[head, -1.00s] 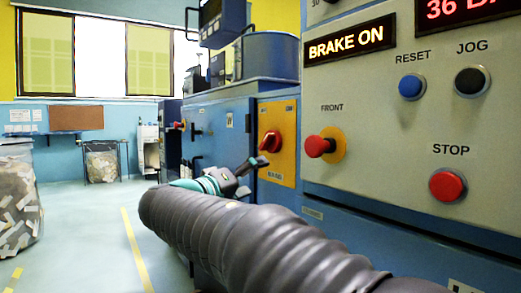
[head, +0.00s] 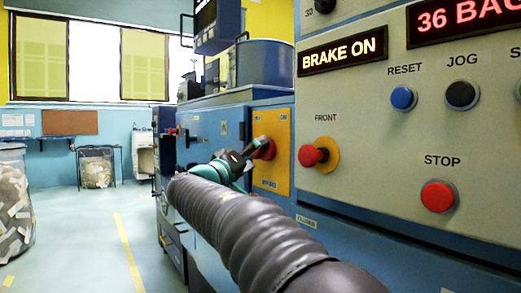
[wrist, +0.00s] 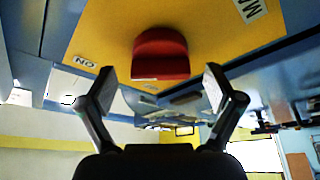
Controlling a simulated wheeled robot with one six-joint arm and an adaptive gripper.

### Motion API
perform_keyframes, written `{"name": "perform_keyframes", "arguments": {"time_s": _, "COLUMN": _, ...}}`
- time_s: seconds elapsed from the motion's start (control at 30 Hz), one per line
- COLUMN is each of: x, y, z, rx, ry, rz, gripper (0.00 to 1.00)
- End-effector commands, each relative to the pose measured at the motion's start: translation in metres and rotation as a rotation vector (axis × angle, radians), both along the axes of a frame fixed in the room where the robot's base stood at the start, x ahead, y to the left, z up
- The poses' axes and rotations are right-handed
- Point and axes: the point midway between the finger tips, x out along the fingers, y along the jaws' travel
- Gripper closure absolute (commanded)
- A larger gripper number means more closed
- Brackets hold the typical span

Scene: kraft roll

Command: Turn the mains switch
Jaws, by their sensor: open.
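The mains switch is a red rotary knob (head: 269,151) on a yellow plate (head: 284,128) on the blue cabinet, left of the grey control panel. In the head view my gripper (head: 257,146) partly covers the knob. In the wrist view, which is upside down, the red knob (wrist: 160,50) stands just beyond the fingertips, about midway between them. My gripper (wrist: 159,80) is open and empty, with a finger to each side. An inverted ON label (wrist: 85,63) shows beside the knob. Whether a finger touches the knob cannot be told.
The grey panel at right carries a red FRONT button (head: 312,156), a red STOP button (head: 438,196), a blue RESET button (head: 403,98) and a black JOG button (head: 462,94). A lit BRAKE ON sign (head: 342,53) is above.

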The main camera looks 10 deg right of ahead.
Motion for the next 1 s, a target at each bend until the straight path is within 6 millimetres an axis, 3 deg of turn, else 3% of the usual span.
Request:
{"name": "perform_keyframes", "arguments": {"time_s": 0.2, "x": 0.013, "y": -0.016, "z": 0.006, "rx": 0.000, "ry": 0.001, "rz": -0.001, "gripper": 0.08}}
{"name": "perform_keyframes", "arguments": {"time_s": 0.57, "x": 0.015, "y": -0.018, "z": 0.006, "rx": 0.000, "ry": 0.001, "rz": 0.000, "gripper": 0.08}}
{"name": "perform_keyframes", "arguments": {"time_s": 0.8, "x": 0.015, "y": -0.018, "z": 0.006, "rx": 0.000, "ry": 0.001, "rz": 0.001, "gripper": 0.68}}
{"name": "perform_keyframes", "arguments": {"time_s": 1.0, "x": 0.015, "y": -0.018, "z": 0.007, "rx": -0.002, "ry": 0.005, "rz": 0.000, "gripper": 0.68}}
